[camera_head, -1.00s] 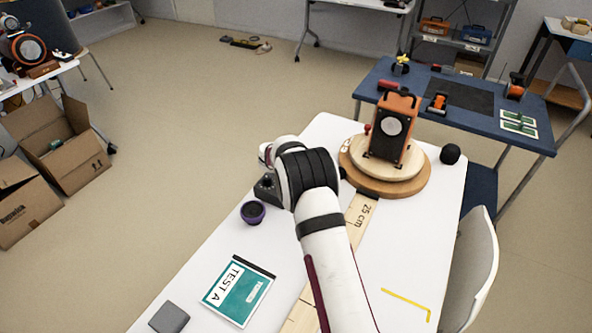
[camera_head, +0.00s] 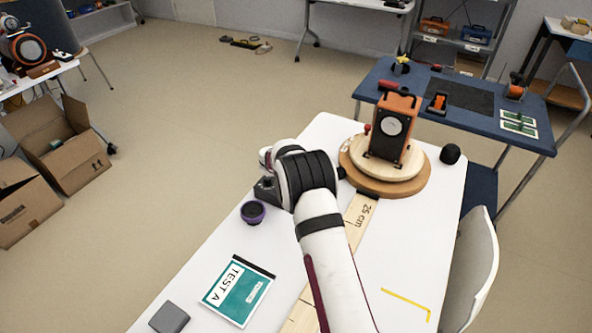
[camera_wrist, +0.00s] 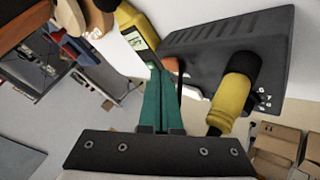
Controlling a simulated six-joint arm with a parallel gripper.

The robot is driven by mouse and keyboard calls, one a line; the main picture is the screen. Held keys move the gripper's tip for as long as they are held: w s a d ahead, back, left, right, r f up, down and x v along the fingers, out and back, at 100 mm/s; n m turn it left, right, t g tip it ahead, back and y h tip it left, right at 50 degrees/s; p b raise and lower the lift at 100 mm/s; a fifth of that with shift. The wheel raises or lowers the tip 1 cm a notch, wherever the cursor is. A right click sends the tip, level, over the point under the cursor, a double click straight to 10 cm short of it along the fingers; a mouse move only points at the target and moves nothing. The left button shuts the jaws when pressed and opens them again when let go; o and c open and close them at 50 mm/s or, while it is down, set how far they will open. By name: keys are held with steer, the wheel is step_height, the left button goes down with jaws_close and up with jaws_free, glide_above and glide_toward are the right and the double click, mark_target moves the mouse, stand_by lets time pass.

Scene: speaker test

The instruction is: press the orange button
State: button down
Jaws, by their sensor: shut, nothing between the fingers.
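A dark grey box (camera_wrist: 225,50) with a ribbed side fills the upper right of the wrist view. A yellow cylinder (camera_wrist: 234,88) with a black end sticks out of it. A small orange patch (camera_wrist: 171,64), perhaps the orange button, shows at the box's near edge, partly hidden by my fingers. My gripper (camera_wrist: 166,76) has teal fingers closed together, with nothing between them. Its tips are right by the orange patch; I cannot tell whether they touch. In the head view my arm hides the gripper, and a dark box (camera_head: 264,188) shows partly beside it.
A yellow device with a display (camera_wrist: 138,32) lies beyond the fingertips. On the white table (camera_head: 405,245) an orange speaker (camera_head: 391,128) stands on a round wooden base (camera_head: 420,182).

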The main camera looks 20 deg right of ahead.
steer(key=shift+f, duration=0.4)
steer(key=shift+r, duration=0.1)
stand_by(0.3)
steer(key=shift+r, duration=0.85)
step_height(320, 180, up, 6)
steer(key=c, duration=1.6)
jaws_free()
stand_by(0.7)
